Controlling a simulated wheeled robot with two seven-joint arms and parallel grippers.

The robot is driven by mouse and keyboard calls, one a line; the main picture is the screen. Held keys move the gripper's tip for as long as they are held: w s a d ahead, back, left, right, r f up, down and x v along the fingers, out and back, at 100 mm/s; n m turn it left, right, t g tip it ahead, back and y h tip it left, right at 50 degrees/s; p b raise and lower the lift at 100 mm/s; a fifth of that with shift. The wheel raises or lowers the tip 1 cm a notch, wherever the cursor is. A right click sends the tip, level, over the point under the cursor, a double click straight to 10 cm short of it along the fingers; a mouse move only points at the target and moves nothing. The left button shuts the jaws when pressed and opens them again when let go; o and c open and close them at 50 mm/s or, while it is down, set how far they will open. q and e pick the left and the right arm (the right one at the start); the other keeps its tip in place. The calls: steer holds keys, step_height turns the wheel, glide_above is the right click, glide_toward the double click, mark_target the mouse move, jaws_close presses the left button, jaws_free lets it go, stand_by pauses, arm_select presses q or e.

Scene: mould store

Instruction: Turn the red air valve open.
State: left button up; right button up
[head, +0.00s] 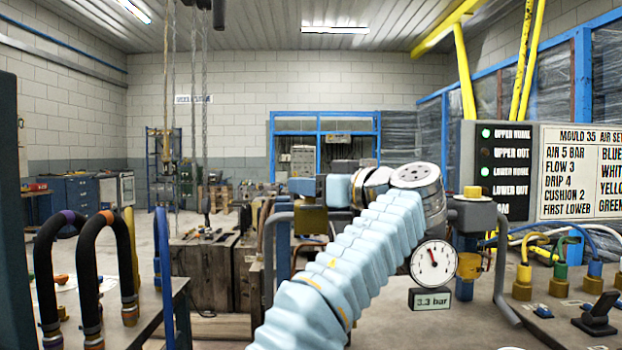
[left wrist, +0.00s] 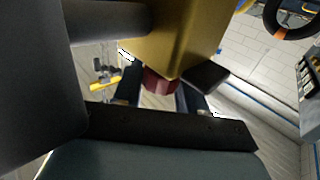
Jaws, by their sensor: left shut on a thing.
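The red air valve shows only as a small dark red knob (left wrist: 158,82) under a brass body in the left wrist view. The brass body (head: 312,221) also shows in the head view, where I cannot make out the knob. My left arm, in a light-blue sleeve, rises from the bottom and bends left at the wrist. My left gripper (head: 302,187) is at the brass body, shut on the red valve; its dark fingers partly hide the knob. The valve's turn angle cannot be told. A round gauge (head: 434,262) stands right of the arm, its display (head: 431,299) reading 3.3 bar.
A sign board (head: 580,172) at right lists "AIR 5 BAR". A lamp panel (head: 503,170) has two green lamps lit. Coloured hose couplings (head: 558,280) stand on the right bench. Black looped hoses (head: 88,265) stand at left. Wooden crates (head: 205,275) are behind the arm.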

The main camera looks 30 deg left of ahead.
stand_by(0.4)
arm_select(q)
steer(key=o, duration=0.9)
steer(key=v, duration=1.3)
steer(key=shift+d, duration=0.4)
